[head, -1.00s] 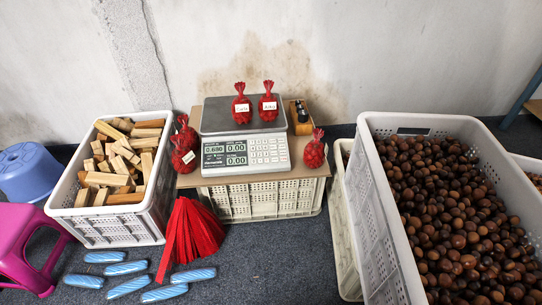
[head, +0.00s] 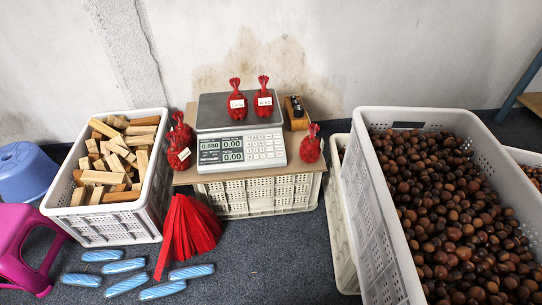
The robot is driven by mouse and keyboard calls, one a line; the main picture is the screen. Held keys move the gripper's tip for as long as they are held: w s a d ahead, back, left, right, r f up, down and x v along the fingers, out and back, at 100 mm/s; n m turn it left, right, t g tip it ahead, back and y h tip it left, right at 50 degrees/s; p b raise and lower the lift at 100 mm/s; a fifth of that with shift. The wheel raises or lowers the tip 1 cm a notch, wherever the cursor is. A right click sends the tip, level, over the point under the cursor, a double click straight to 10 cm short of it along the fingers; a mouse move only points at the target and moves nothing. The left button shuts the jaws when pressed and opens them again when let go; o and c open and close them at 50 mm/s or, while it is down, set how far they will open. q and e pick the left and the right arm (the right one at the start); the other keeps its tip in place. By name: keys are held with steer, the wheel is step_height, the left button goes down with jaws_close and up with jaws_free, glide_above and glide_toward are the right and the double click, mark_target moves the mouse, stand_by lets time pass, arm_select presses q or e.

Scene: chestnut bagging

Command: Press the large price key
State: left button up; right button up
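A white and grey price scale (head: 208,170) stands on a board laid over an upturned crate in the middle of the head view. Its display (head: 221,150) reads 0.680 at upper left, with 0.00 in the other fields. The keypad (head: 263,147) is to the right of the display; single key labels are too small to read. Two labelled red net bags (head: 237,104) (head: 263,102) stand on the scale's metal pan (head: 213,117). Neither of my grippers shows in the head view.
Red bags stand left (head: 179,155) and right (head: 310,149) of the scale. A small wooden block with a dark device (head: 296,113) sits behind right. A wood-filled crate (head: 105,218) is left, a chestnut crate (head: 370,205) right. Red nets (head: 187,235) and blue bundles (head: 126,285) lie in front.

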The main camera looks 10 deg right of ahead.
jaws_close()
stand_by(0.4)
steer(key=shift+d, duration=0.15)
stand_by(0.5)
